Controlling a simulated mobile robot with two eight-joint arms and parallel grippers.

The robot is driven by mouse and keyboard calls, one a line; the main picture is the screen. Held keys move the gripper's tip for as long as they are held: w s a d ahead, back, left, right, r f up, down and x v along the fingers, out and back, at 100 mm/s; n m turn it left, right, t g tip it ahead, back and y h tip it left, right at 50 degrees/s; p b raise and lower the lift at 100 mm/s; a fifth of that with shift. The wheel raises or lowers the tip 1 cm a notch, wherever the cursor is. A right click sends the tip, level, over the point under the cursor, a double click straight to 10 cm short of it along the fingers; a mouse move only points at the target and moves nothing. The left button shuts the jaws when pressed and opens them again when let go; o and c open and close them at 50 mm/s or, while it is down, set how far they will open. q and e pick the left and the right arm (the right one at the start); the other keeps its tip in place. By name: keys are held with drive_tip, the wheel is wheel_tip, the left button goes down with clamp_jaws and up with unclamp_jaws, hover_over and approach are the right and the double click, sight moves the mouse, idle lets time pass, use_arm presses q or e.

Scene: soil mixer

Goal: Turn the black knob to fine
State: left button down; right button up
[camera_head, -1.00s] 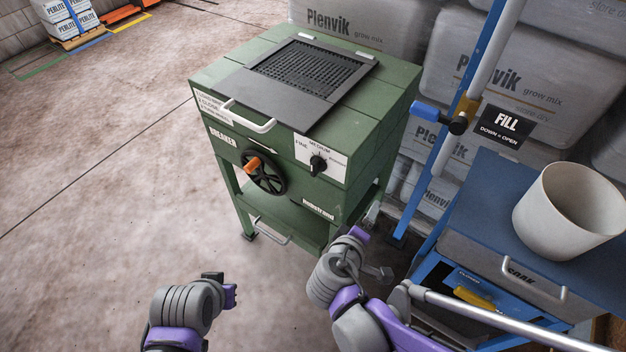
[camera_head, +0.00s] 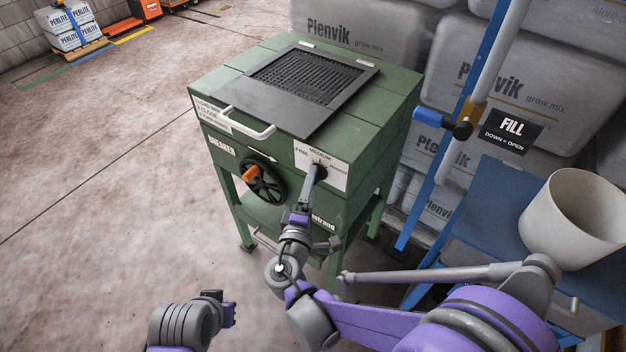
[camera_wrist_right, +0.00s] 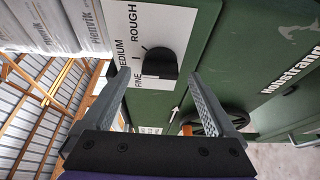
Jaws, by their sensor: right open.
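The black knob (camera_head: 320,172) is on a white dial plate (camera_head: 308,157) on the front of the green machine, partly hidden behind my right gripper (camera_head: 311,186). In the right wrist view the knob (camera_wrist_right: 162,63) is just beyond the fingertips and between their lines. My right gripper (camera_wrist_right: 157,80) is open and empty there, and I see no contact. The plate reads FINE, MEDIUM and ROUGH; I cannot tell surely which mark the knob points to. My left gripper (camera_head: 228,308) is low in the head view, away from the machine; its jaws are too unclear to judge.
A black handwheel (camera_head: 262,180) with an orange grip is left of the knob. A white handle (camera_head: 250,124) sticks out above. On the right are a blue lever (camera_head: 440,122), a blue stand (camera_head: 490,200) and a white bucket (camera_head: 572,215). Open floor lies at left.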

drive_tip(key=shift+x, duration=1)
drive_tip(key=c, duration=1.4)
drive_tip(key=shift+o, duration=0.2)
drive_tip(key=shift+n, duration=0.4)
drive_tip(key=shift+r+n+g+h+p, duration=0.1)
drive_tip(key=shift+n+g+h+p, duration=0.25)
drive_tip(key=shift+n+g, duration=1.05)
drive_tip(key=shift+r+n+g+h+p, duration=0.15)
drive_tip(key=shift+n+g+p, duration=0.4)
drive_tip(key=shift+n, duration=1.65)
